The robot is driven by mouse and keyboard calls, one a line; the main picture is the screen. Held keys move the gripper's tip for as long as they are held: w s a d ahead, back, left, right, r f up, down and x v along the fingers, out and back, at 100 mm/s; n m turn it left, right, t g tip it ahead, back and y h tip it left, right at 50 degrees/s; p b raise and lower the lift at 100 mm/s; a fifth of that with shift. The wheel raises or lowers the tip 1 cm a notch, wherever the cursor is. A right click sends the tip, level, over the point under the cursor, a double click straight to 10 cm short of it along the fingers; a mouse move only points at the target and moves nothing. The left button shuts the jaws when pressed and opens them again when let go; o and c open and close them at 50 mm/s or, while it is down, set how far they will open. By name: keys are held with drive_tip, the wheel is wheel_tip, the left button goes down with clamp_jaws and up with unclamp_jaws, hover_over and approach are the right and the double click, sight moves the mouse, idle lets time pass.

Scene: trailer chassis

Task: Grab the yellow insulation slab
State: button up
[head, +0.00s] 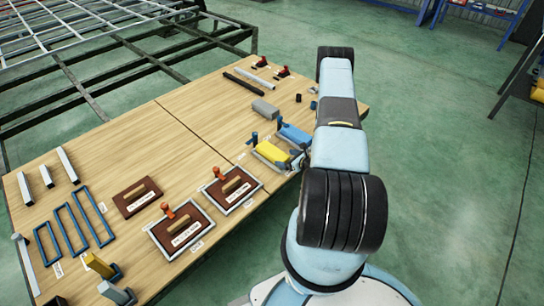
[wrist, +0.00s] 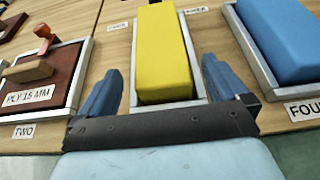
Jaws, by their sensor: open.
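The yellow insulation slab (head: 272,152) is a long block lying in a metal-edged tray (head: 258,160) near the table's front edge in the head view. In the wrist view the yellow slab (wrist: 163,52) fills the upper middle, its near end facing me. My gripper (wrist: 158,85) is open, with one blue finger on each side of the slab's near end and a gap to the slab on both sides. I cannot tell how high the fingers are over the tray. In the head view my arm hides most of the gripper.
A blue slab (wrist: 285,40) sits in its own tray close on the right. A brown plywood panel with an orange-handled clamp (wrist: 45,62) lies left. The wooden table (head: 150,120) also carries blue frames (head: 75,225), metal bars and a grey block (head: 264,108).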

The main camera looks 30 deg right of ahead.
sight(280, 156)
drive_tip(key=shift+x, duration=3.1)
drive_tip(key=c, duration=1)
